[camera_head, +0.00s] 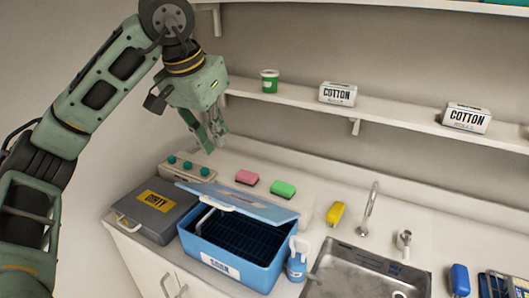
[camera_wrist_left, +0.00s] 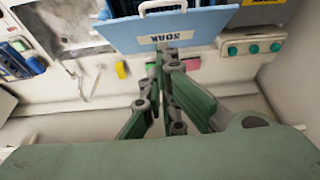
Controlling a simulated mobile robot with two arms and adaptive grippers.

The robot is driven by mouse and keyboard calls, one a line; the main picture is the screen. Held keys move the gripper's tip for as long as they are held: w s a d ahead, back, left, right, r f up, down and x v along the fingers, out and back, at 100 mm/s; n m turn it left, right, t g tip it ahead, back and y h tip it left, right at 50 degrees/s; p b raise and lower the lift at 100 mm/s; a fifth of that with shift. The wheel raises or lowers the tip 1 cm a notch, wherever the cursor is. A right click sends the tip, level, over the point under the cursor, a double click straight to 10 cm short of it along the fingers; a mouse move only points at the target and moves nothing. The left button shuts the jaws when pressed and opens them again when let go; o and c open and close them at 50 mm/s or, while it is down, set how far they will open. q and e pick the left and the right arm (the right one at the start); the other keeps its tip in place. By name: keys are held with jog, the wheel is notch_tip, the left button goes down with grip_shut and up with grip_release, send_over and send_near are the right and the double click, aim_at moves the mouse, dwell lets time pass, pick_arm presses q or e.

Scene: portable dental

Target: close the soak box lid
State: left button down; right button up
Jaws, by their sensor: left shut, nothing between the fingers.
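The blue soak box (camera_head: 236,240) stands on the counter, with a dark rack inside. Its light blue lid (camera_head: 238,201) is open, tilted up over the back part of the box; the dark inside shows at the front. The lid (camera_wrist_left: 200,27) with its white handle (camera_wrist_left: 163,7) and SOAK label also shows at the top of the left wrist view. My left gripper (camera_head: 214,143) is shut and empty, above and behind the lid, apart from it. It also shows in the left wrist view (camera_wrist_left: 165,58). My right gripper is not in view.
A grey DIRTY case (camera_head: 157,209) stands left of the box, with a teal-knobbed unit (camera_head: 188,168) behind. Pink (camera_head: 247,177) and green (camera_head: 283,189) sponges lie behind the box. A blue-white bottle (camera_head: 297,262) and the sink (camera_head: 370,272) are to its right. A shelf (camera_head: 390,118) runs above.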

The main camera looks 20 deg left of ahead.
pick_arm(q)
jog(key=p, duration=0.2)
send_over(225, 202)
notch_tip(225, 202, down, 11)
jog(key=shift+w+a+f, duration=0.1)
jog(key=shift+s+f, duration=0.35)
jog(key=shift+f, duration=0.1)
jog(key=shift+w+f, duration=0.1)
jog(key=shift+f, duration=0.1)
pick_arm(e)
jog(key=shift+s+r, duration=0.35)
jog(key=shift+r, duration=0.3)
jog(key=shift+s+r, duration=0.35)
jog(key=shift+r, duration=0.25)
